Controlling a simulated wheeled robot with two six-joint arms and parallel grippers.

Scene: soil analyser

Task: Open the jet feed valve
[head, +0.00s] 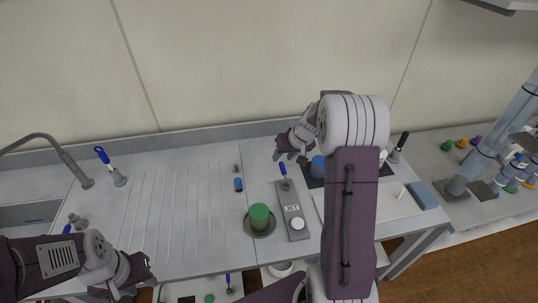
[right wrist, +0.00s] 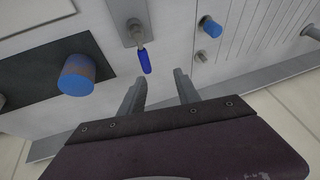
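The jet feed valve has a blue lever handle (head: 283,169) on a small metal stem, at the back end of the grey panel (head: 292,195) marked JET. In the right wrist view, the blue handle (right wrist: 144,61) sticks out from the panel's end (right wrist: 130,25) towards my gripper. My right gripper (head: 281,155) is just behind the handle in the head view. In the right wrist view its two fingers (right wrist: 160,78) are apart and empty, with the handle ahead of them, apparently not touched. My left gripper (head: 133,281) is low at the front left, its fingers unclear.
A green-topped cup (head: 259,217) stands on a round plate left of the panel. A blue knob (head: 238,185) is further left. A blue cylinder (right wrist: 76,75) on a dark mat is near my right gripper. The ribbed drainboard (head: 175,210) is mostly clear.

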